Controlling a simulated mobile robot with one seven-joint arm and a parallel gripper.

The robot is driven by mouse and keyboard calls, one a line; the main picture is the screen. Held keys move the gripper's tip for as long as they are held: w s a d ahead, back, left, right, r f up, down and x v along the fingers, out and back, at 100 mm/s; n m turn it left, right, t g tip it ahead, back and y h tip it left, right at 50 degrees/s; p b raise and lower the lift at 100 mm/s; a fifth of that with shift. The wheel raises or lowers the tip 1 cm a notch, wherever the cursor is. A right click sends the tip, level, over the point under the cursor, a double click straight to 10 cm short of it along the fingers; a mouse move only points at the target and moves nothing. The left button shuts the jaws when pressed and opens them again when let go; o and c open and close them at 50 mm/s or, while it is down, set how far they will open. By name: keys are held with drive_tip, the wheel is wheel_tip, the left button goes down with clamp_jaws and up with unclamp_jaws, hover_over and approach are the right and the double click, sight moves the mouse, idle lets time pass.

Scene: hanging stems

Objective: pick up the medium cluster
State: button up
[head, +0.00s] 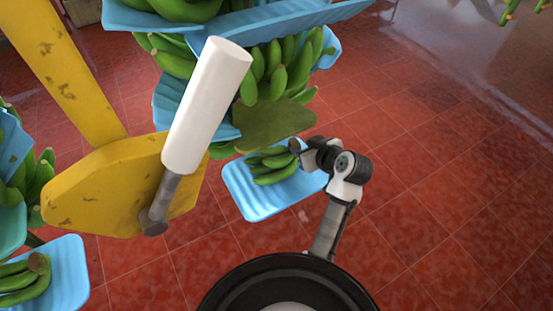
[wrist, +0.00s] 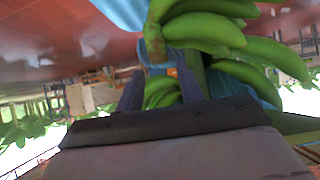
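A cluster of green bananas (head: 270,168) lies on a blue piece (head: 262,205) below the hanging stem in the head view. My gripper (head: 299,150) is at the right end of this cluster, close to its cut end. In the wrist view green bananas (wrist: 205,30) fill the upper middle, with a brownish cut end (wrist: 155,48) just beyond my fingertips. The two dark fingers (wrist: 160,80) stand apart, with more green bananas showing behind the gap. I see no firm hold on anything. Whether this is the medium cluster I cannot tell for sure.
A stem with several banana clusters (head: 270,75) and blue separators (head: 265,22) hangs above. A yellow arm-like part (head: 110,190) with a white cylinder (head: 208,105) stands at left. Another cluster (head: 22,283) lies on a blue piece (head: 68,270). Red tiled floor (head: 430,190) is clear at right.

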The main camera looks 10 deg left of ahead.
sight(295, 142)
drive_tip(key=p+x, duration=0.1)
drive_tip(key=x, duration=0.4)
drive_tip(key=shift+r, duration=0.1)
clamp_jaws()
drive_tip(key=shift+r, duration=0.1)
